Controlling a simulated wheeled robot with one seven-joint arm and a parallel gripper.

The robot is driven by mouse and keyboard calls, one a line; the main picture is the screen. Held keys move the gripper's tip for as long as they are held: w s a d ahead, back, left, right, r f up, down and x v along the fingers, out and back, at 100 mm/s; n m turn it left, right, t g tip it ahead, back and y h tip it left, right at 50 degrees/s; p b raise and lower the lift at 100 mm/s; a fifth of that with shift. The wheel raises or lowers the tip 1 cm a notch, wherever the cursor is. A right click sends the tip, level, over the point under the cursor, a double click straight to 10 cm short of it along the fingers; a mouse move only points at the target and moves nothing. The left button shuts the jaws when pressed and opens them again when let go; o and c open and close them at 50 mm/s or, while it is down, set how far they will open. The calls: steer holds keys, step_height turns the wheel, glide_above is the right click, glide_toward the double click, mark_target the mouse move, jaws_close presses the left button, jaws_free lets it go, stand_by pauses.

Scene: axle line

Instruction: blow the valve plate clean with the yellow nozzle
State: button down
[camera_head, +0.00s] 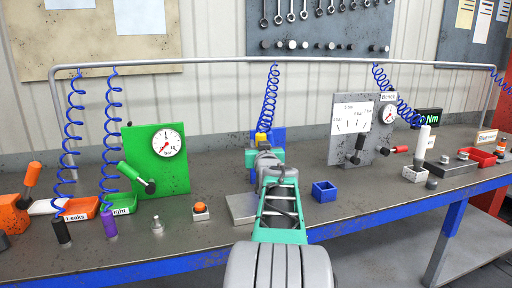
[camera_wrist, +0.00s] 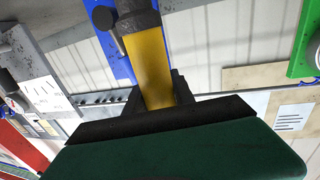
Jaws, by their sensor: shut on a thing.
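The yellow nozzle (camera_head: 262,138) is up in front of a small blue panel (camera_head: 279,134) at the middle of the bench. A blue coiled hose (camera_head: 269,98) runs from the overhead rail down to it. My gripper (camera_wrist: 158,98) is shut on the nozzle's yellow body (camera_wrist: 150,62), whose dark end (camera_wrist: 138,18) points away from the jaws. In the head view my arm hides most of the jaws. A flat grey plate (camera_head: 241,208) lies on the bench left of my arm, partly hidden by it. I cannot tell if it is the valve plate, or how dirty it is.
A green gauge panel (camera_head: 172,180) stands at left and a grey gauge panel (camera_head: 345,140) at right. An orange button (camera_head: 200,208) is left of the plate. Hoses hang from the rail (camera_head: 200,62).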

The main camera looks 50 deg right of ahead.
steer(key=shift+s+d, duration=0.45)
steer(key=shift+d, duration=0.3)
steer(key=shift+s+d, duration=0.45)
steer(key=shift+d, duration=0.3)
steer(key=shift+r, duration=0.1)
steer(key=shift+r+p, duration=0.95)
steer(key=shift+r, duration=2.05)
